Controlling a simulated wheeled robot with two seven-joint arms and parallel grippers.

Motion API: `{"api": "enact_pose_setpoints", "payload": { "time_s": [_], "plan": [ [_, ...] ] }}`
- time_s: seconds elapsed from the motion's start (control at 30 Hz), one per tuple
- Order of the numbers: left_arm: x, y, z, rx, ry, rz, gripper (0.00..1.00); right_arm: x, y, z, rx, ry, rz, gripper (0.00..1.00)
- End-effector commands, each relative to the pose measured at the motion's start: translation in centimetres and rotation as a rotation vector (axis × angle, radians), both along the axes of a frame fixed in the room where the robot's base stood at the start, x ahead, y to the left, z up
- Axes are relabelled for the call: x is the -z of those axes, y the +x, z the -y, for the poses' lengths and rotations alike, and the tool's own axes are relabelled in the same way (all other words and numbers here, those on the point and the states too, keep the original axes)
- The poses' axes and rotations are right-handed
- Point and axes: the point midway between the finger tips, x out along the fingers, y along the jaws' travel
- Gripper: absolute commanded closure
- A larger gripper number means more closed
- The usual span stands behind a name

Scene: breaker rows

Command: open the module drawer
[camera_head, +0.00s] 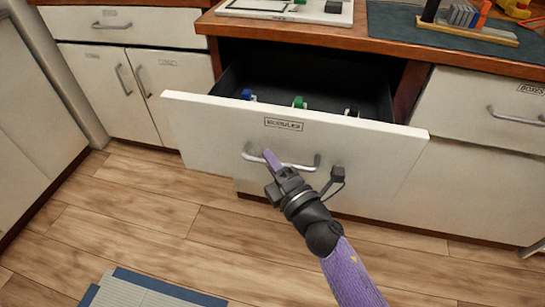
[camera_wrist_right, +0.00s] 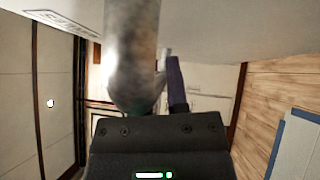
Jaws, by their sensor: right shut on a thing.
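The module drawer (camera_head: 215,133) is pulled out from the counter, with its dark inside showing. Its white front carries a label (camera_head: 284,124) and a grey bar handle (camera_head: 300,167). Inside stand a blue module (camera_head: 248,95), a green module (camera_head: 299,102) and a dark module (camera_head: 350,112). My right gripper (camera_head: 272,164) is shut on the handle near its left part. In the right wrist view the handle (camera_wrist_right: 132,60) shows large and close, beside a dark finger (camera_wrist_right: 176,85). My left gripper is not in view.
A wooden counter (camera_head: 290,40) above bears a white panel (camera_head: 325,12), a dark mat (camera_head: 390,22) and a wooden rack (camera_head: 465,32). Closed cabinets flank the drawer, including a right drawer (camera_head: 480,105). Wood floor lies open in front, with a grey-blue mat (camera_head: 150,293).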

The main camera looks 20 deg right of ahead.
Motion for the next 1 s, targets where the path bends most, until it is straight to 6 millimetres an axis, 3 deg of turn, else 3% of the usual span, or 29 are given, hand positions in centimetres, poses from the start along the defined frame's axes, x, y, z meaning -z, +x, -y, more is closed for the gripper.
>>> {"api": "enact_pose_setpoints", "payload": {
  "time_s": [0.37, 0.4, 0.53, 0.83, 1.0],
  "plan": [
    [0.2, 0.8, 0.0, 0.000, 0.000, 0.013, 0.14, 0.1, 0.0, 0.0, 0.001, 0.000, -0.002, 1.00],
    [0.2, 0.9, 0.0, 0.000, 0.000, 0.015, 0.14, 0.1, 0.0, 0.0, 0.001, 0.000, -0.002, 0.74],
    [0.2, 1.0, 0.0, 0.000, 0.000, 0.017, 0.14, 0.1, 0.0, 0.0, 0.001, 0.000, -0.001, 0.48],
    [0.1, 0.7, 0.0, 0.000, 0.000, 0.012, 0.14, 0.1, -0.6, 0.1, 0.000, 0.001, -0.001, 0.48],
    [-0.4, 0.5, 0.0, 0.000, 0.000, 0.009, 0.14, 0.5, -3.8, 0.7, 0.001, 0.004, -0.005, 0.48]
  ]
}}
